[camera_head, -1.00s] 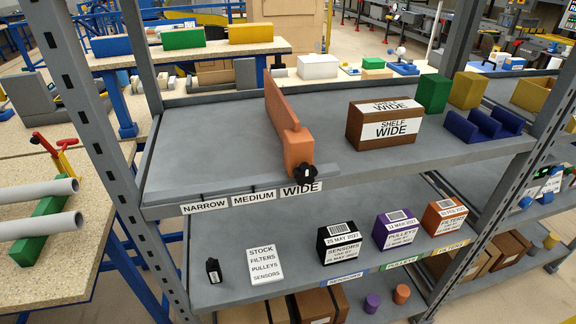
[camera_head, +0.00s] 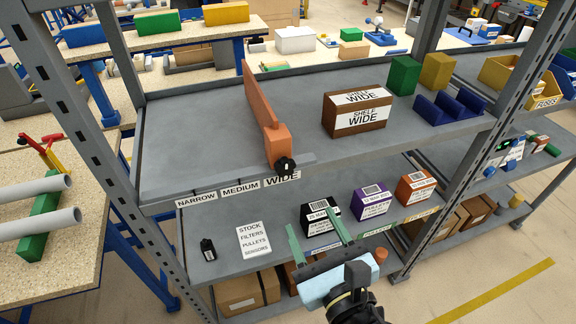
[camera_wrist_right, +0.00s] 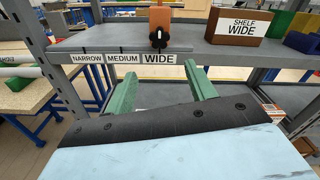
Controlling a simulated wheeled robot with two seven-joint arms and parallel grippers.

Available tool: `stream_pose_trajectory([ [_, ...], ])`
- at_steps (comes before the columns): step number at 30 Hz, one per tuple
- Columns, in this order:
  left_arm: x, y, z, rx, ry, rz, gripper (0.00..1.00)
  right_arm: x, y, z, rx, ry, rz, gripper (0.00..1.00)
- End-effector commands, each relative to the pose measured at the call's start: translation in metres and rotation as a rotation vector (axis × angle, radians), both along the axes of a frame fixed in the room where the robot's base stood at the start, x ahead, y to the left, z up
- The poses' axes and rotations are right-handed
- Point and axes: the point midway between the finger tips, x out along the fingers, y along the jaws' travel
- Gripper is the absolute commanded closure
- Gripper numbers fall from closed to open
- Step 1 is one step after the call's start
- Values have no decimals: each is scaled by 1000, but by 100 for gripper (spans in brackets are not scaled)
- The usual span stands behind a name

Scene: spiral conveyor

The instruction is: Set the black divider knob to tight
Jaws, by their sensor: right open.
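The black divider knob (camera_head: 285,165) sits on the front end of the orange divider (camera_head: 265,115), above the WIDE label (camera_head: 282,180). In the right wrist view the knob (camera_wrist_right: 157,38) shows a small white mark that looks about upright. No "tight" marking is readable. My right gripper (camera_head: 312,222) is open and empty, with its two green fingers apart. It is in front of and below the knob, near the lower shelf's boxes. In the right wrist view its fingers (camera_wrist_right: 160,72) point toward the upper shelf edge. My left gripper is not in view.
A brown SHELF WIDE box (camera_head: 357,113) stands right of the divider on the upper shelf (camera_head: 190,130). Black, purple (camera_head: 372,201) and orange boxes, a stock sign (camera_head: 253,241) and a small black item (camera_head: 208,249) stand on the lower shelf. A grey post (camera_head: 90,110) is at left.

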Motion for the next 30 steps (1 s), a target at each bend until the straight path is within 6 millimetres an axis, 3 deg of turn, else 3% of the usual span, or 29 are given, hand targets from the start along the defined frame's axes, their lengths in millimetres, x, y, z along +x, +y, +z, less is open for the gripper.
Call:
stream_pose_trajectory([
  [5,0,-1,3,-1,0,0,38,13,5,7,-15,-20,0,45],
  [15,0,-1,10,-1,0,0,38,80,26,7,-12,-16,-1,45],
  [21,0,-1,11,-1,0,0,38,110,36,5,-12,-15,1,45],
  [30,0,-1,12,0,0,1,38,125,41,5,-12,-12,1,45],
])
